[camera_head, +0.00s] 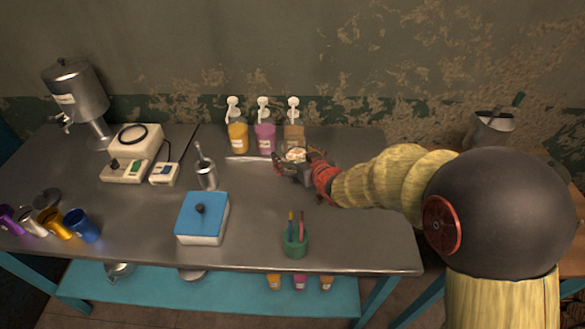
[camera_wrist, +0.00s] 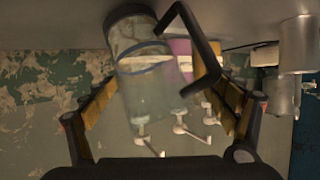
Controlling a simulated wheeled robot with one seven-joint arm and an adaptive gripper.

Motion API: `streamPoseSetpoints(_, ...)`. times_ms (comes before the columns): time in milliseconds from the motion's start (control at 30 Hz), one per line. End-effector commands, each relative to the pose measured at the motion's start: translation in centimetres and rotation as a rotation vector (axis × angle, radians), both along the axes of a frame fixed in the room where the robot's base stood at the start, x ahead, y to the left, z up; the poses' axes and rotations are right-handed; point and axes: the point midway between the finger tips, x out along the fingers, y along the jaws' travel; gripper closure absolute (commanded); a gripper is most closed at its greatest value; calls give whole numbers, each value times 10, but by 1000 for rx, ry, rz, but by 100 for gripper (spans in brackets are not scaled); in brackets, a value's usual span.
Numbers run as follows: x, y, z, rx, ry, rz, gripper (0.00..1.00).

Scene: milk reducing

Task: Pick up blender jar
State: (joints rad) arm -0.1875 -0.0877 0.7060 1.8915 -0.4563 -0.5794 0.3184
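The blender jar (camera_wrist: 150,88) is clear, with a black angular handle (camera_wrist: 190,28). In the wrist view it lies ahead of my gripper (camera_wrist: 168,92), between the two spread fingers. The left finger is close to the jar's side and the right finger is close to the handle. Whether either touches is unclear. In the head view, the jar (camera_head: 294,148) stands at the back middle of the table, in front of the right pump bottle, partly hidden by my gripper (camera_head: 296,167). My gripper is open there, reaching in from the right.
Pump bottles with yellow (camera_head: 238,139) and purple (camera_head: 265,137) contents stand close behind. A white blender-like base (camera_head: 135,140) is at the left. A metal cup (camera_head: 207,176), a blue-topped box (camera_head: 203,215) and a green pen cup (camera_head: 295,244) stand nearer.

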Motion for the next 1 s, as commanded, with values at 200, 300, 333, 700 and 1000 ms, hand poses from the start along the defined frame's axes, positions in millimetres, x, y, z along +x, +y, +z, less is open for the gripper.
streamPoseSetpoints(200, 10, 6, -3, 0, -2, 1, 15)
streamPoseSetpoints(300, 10, 5, -2, 0, -2, 1, 15)
streamPoseSetpoints(333, 10, 5, -2, 1, -3, 1, 15)
streamPoseSetpoints(700, 10, 5, -2, 0, -2, 0, 34)
streamPoseSetpoints(1000, 10, 5, -2, 0, -2, 0, 51)
